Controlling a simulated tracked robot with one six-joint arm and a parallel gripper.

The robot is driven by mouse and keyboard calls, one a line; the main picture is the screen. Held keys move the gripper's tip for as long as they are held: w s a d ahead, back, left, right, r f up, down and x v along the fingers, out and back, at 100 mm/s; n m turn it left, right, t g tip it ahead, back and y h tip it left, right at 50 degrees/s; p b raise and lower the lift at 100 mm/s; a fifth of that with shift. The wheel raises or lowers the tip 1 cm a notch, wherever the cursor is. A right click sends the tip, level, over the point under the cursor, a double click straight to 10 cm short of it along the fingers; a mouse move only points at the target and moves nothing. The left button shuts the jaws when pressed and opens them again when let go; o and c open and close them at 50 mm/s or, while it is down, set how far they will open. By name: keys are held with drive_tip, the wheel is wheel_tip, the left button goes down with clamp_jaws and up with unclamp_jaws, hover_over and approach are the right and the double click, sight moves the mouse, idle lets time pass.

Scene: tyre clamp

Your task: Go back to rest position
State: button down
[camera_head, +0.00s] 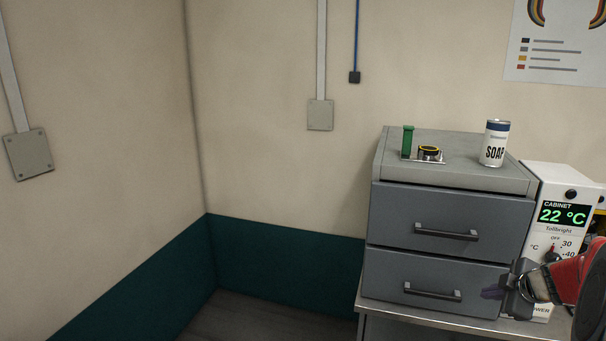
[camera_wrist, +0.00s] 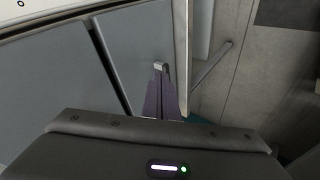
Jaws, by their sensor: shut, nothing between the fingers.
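My gripper (camera_head: 490,293) shows at the lower right of the head view, in front of the lower drawer of a grey drawer unit (camera_head: 384,160). Its purple fingers (camera_wrist: 160,97) are shut together with nothing between them in the wrist view. On top of the unit, a tyre clamp with a green upright block (camera_head: 407,141) and a small black and yellow ring (camera_head: 429,151) stands on a flat plate. My red and black arm comes in from the right edge. Both drawers look shut.
A white soap can (camera_head: 495,144) stands on the unit. A white cabinet box (camera_head: 562,196) reading 22 °C is right of it, partly behind my arm. The unit rests on a metal-edged table (camera_head: 420,324).

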drive_tip(key=s+d+r+m+h, duration=0.2)
drive_tip(key=d+r+m+h, duration=0.2)
drive_tip(key=d+m+h, duration=0.2)
drive_tip(key=s+a+r+m+g+h, duration=0.25)
drive_tip(key=s+a+m, duration=0.2)
drive_tip(key=s, duration=0.35)
drive_tip(key=s+a+y, duration=0.3)
drive_tip(key=s+a, duration=0.2)
drive_tip(key=a, duration=0.7)
drive_tip(key=s+a+r+m+y, duration=0.1)
drive_tip(key=s+a, duration=0.5)
drive_tip(key=a, duration=0.6)
drive_tip(key=s+a+y, duration=0.4)
drive_tip(key=s+a, duration=0.2)
drive_tip(key=a, duration=0.7)
drive_tip(key=shift+s+r+y, duration=0.15)
drive_tip(key=shift+r+y, duration=0.2)
drive_tip(key=shift+r, duration=0.05)
drive_tip(key=shift+g, duration=0.25)
